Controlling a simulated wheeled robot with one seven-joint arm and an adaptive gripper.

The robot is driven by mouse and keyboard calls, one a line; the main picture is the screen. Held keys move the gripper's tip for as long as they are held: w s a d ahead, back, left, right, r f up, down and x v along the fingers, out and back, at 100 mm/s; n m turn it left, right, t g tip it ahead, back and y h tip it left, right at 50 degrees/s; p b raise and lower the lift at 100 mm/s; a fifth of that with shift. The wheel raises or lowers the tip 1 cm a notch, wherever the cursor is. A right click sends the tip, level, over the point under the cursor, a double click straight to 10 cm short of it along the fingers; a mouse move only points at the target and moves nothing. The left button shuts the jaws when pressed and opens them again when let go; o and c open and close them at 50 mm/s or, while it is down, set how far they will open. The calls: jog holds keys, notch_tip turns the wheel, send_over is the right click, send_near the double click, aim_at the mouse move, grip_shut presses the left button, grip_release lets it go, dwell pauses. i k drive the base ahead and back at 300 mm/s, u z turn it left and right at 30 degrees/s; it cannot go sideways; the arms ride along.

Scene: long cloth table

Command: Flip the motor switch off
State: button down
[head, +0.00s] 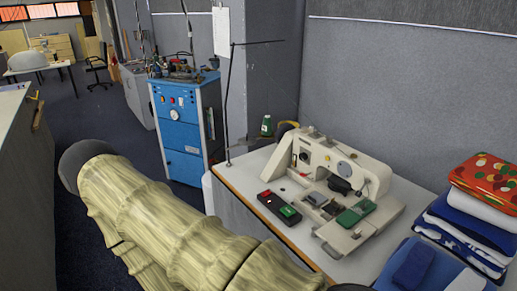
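The motor switch is probably the black box (280,207) lying on the white table (245,177), just left of the sewing machine. It has a red button (266,195) at its far left end and a green button (289,211) at its near right end. Whether either button is pressed is too small to tell. The cream sewing machine (372,172) stands behind and to the right of the box. A green plate (356,213) lies on its bed. My gripper is not in view, so its state and its place relative to the switch do not show.
A thin dark stand (228,105) rises from the table's left side. A green bottle (266,125) stands near the wall. Folded cloths (470,225) are stacked at right. A blue cabinet (188,128) stands beyond the table. A large beige ribbed form fills the lower left foreground.

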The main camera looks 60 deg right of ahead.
aim_at(267, 192)
jog(key=z, duration=0.05)
jog(key=k, duration=0.6)
jog(key=z, duration=0.9)
jog(key=i, duration=0.5)
jog(key=u, duration=0.05)
